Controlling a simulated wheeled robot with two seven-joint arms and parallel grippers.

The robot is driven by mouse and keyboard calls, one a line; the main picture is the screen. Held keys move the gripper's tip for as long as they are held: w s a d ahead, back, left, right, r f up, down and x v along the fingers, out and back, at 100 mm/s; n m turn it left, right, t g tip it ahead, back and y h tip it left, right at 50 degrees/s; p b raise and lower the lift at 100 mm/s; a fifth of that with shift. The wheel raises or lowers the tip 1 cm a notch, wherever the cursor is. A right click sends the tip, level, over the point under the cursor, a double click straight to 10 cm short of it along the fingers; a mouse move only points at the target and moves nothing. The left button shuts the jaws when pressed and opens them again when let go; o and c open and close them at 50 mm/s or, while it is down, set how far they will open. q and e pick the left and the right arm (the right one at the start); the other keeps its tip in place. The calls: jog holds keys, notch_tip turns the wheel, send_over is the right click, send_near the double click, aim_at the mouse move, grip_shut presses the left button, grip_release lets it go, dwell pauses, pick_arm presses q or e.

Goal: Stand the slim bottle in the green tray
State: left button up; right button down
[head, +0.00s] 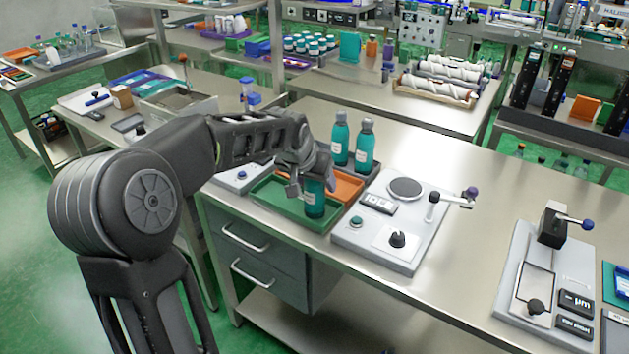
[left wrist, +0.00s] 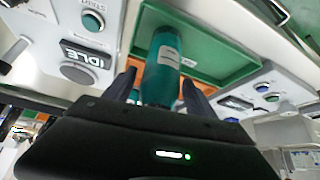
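A slim teal bottle (head: 314,199) with a white label stands about upright at the front right of the green tray (head: 268,206). Its upper part is hidden by my left gripper (head: 306,177) in the head view. In the left wrist view, the bottle (left wrist: 163,66) is between the two fingers of my left gripper (left wrist: 162,84), with a narrow gap visible on each side, so the fingers look open around it. The tray (left wrist: 205,52) shows behind the bottle there. My right gripper is not in view.
Two more teal bottles (head: 340,138) (head: 364,146) stand behind the tray. An orange tray (head: 347,186) adjoins the green one. A grey device with a round plate (head: 404,188) stands close on the right, and another device (head: 242,175) on the left.

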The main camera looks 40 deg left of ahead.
pick_arm(q)
jog(key=v, duration=1.2)
jog(key=shift+r, duration=0.15)
